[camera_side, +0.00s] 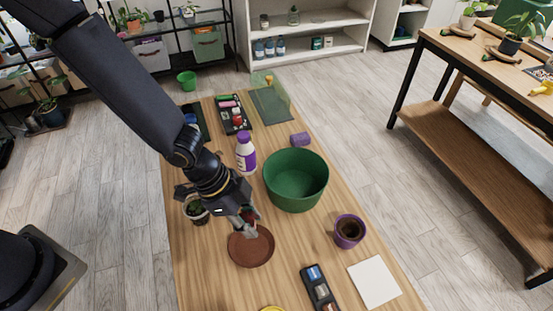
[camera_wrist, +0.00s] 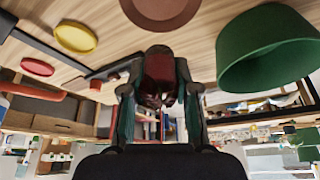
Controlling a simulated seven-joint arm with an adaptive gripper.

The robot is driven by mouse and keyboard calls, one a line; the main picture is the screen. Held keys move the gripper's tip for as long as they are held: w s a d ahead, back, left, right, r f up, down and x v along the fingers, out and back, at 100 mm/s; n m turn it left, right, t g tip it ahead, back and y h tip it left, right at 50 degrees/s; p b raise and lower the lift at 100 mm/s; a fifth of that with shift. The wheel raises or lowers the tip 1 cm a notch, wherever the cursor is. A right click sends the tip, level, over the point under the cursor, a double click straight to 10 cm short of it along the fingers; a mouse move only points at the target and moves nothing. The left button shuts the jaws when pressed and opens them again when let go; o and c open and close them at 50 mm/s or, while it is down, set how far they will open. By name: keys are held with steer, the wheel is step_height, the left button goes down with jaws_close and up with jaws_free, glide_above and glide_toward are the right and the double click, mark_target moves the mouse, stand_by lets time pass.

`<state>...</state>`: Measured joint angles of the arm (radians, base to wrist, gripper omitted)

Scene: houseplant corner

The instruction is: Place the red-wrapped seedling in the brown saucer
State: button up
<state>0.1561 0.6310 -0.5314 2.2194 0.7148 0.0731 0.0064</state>
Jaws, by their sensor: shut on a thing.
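The red-wrapped seedling (camera_wrist: 159,68) is between the fingers of my gripper (camera_wrist: 158,92) in the wrist view; its red wrap and a dark end show. In the side view my gripper (camera_side: 249,226) points down at the far rim of the brown saucer (camera_side: 250,252). Only a bit of red shows between the fingers there. The saucer looks empty, and it also shows at the top of the wrist view (camera_wrist: 160,12), apart from the seedling in that picture. I cannot tell the seedling's exact height above the table.
A large green pot (camera_side: 296,180) stands right of my gripper, and a white-and-purple bottle (camera_side: 246,153) behind it. A small potted plant (camera_side: 196,211) is close on the left. A purple pot (camera_side: 349,231), a white sheet (camera_side: 375,281) and a dark tray (camera_side: 319,288) lie at front right.

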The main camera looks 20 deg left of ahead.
mark_target(259, 248)
steer(key=shift+w+a+f, duration=0.1)
steer(key=shift+a+f, duration=0.05)
steer(key=shift+f, duration=4.7)
steer(key=o, duration=1)
step_height(259, 248, up, 7)
steer(key=shift+r, duration=0.1)
